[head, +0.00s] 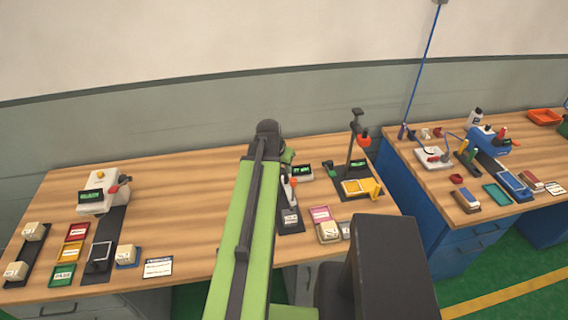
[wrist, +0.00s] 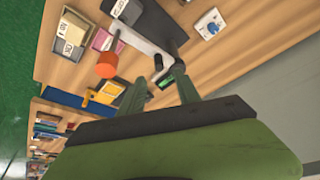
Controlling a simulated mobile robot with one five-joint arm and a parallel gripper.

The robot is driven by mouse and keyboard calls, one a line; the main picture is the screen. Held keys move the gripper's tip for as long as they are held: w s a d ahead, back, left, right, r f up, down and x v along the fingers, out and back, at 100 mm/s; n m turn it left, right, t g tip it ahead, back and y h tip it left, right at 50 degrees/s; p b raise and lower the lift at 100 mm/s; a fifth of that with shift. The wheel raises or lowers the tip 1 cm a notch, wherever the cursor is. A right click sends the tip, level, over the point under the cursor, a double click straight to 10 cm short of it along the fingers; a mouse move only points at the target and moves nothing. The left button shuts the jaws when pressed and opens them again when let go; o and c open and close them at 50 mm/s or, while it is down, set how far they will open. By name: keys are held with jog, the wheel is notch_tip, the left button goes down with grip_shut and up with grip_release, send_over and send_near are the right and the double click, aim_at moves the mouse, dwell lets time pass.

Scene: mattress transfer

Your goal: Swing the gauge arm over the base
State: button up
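The stand (head: 356,145) at the right of the near bench has a dark upright post with an orange-red knob on a side arm. Its black base carries a yellow tray (head: 353,187). Left of it is a black-based fixture (head: 290,220) with a pale lever tipped orange-red, beside a small display (head: 303,172). The wrist view shows an orange knob (wrist: 106,65) left of my gripper (wrist: 172,88). My gripper's fingers are apart with nothing seen between them except the display behind. In the head view my green arm hides most of my gripper. I cannot tell which part is the gauge arm.
A pink tray (head: 320,214) and pale blocks (head: 328,231) lie near the bench front. Another display device (head: 100,195) stands at the left. A second blue bench (head: 455,205) holds several tools. Wood between the left device and my arm is clear.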

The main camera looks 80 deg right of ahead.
jog(key=s+p+v, duration=0.1)
jog(key=p+v, duration=0.4)
jog(key=v, duration=0.3)
jog(key=shift+w+p, duration=0.3)
jog(key=shift+w, duration=0.05)
jog(key=shift+f, duration=0.1)
jog(key=shift+c, duration=0.3)
